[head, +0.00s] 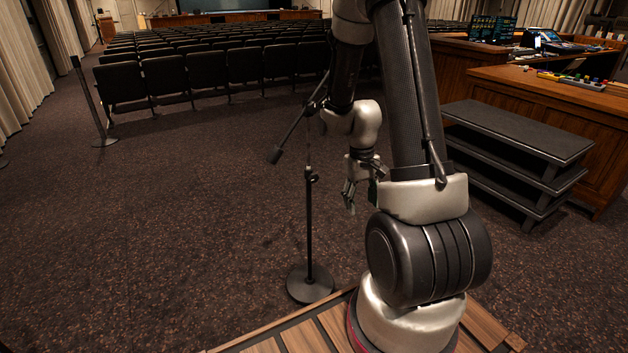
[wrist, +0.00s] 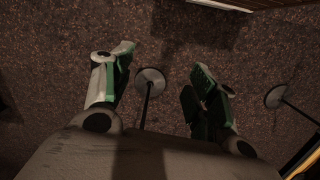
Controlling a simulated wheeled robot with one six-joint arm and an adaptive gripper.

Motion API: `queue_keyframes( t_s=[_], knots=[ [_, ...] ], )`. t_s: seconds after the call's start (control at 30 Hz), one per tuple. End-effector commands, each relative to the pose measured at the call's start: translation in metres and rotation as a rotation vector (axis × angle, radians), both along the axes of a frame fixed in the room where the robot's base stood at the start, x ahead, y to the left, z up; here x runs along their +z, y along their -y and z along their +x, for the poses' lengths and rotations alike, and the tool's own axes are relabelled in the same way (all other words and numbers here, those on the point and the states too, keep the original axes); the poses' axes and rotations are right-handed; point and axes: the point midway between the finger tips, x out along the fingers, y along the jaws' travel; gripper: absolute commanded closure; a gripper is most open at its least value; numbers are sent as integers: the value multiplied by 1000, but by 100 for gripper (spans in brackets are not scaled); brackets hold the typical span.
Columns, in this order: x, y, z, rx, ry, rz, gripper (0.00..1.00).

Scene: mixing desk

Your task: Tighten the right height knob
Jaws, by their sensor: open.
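A black microphone stand (head: 309,230) with a round base and a tilted boom stands upright on the carpet in the head view. A small dark height knob (head: 313,176) sticks out at the right of its pole, partway up. My gripper (head: 360,194) hangs to the right of this pole, apart from it, with its fingers spread and empty. In the wrist view, my gripper (wrist: 164,60) is open, and a stand with a round base (wrist: 150,81) shows below, between the fingers. I cannot tell which stand that is. No knob is clear in the wrist view.
A second stand (wrist: 275,97) shows at the right of the wrist view. A slim pole (head: 89,95) stands at far left. Dark steps (head: 520,130) and a wooden desk (head: 560,105) are on the right. Seat rows (head: 195,75) lie behind. The carpet between is clear.

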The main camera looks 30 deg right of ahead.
Motion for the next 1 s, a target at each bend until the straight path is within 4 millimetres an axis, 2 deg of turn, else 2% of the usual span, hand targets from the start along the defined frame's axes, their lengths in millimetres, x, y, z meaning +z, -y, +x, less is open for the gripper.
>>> queue_keyframes(
  t_s=[0.03,0.3,0.4,0.5,0.57,0.63,0.67,0.7,0.73,0.8,0.9,1.0],
  knots=[
    [-33,8,10,3,11,2,42],
    [-197,37,77,52,274,4,42],
    [-252,40,104,74,445,9,42],
    [-287,37,139,97,678,11,42],
    [-289,35,164,113,838,9,42],
    [-272,32,197,133,1035,0,42],
    [-257,32,211,141,1123,-6,42],
    [-232,34,231,152,1238,-17,42],
    [-214,35,241,158,1316,-24,42],
    [-181,34,256,167,1462,-35,42],
    [-149,34,262,169,1598,-46,42],
    [-134,35,264,168,1662,-55,42]
  ],
)
